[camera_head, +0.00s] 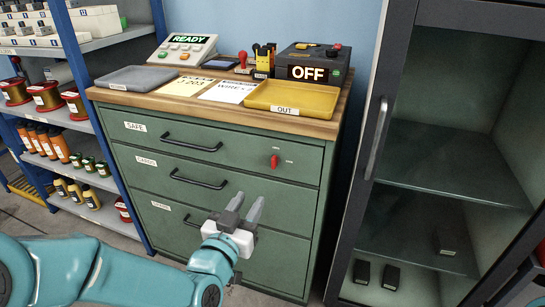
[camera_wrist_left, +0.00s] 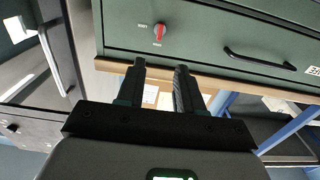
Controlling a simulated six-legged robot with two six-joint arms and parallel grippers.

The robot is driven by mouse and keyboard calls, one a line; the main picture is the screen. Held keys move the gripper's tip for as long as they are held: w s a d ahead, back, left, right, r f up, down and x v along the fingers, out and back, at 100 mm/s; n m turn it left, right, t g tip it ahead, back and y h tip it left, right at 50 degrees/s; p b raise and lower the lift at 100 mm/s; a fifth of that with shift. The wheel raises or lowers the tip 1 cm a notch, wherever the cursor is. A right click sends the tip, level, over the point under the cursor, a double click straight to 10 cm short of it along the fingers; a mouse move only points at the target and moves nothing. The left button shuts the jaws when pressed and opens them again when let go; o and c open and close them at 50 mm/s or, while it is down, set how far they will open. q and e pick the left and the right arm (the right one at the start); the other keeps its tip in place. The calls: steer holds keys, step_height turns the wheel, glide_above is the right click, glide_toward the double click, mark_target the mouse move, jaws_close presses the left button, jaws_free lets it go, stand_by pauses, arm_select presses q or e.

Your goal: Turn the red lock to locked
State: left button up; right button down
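The red lock (camera_head: 274,161) is a small red knob at the right of the green cabinet's top drawer (camera_head: 230,146). Its handle stands about upright. Small labels sit above it and to its right, too small to read. The lock also shows in the left wrist view (camera_wrist_left: 159,34), on a round pale base, beyond the fingertips and apart from them. My left gripper (camera_head: 249,207) is in front of the lower drawers, below the lock and a little left of it. Its two fingers (camera_wrist_left: 160,66) are apart with nothing between them. My right gripper is out of view.
Black bar handles (camera_head: 191,142) stick out from the drawers left of the lock. The wooden top (camera_head: 225,119) above bears a yellow OUT tray (camera_head: 292,98) and an OFF box (camera_head: 313,68). A glass-doored cabinet (camera_head: 372,150) stands right, shelves (camera_head: 95,125) left.

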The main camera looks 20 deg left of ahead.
mark_target(273, 163)
arm_select(q)
steer(key=w, duration=1.4)
steer(key=shift+w+d+b, duration=0.15)
steer(key=shift+d+b, duration=0.15)
steer(key=shift+b, duration=0.1)
steer(key=shift+c, duration=0.3)
jaws_close()
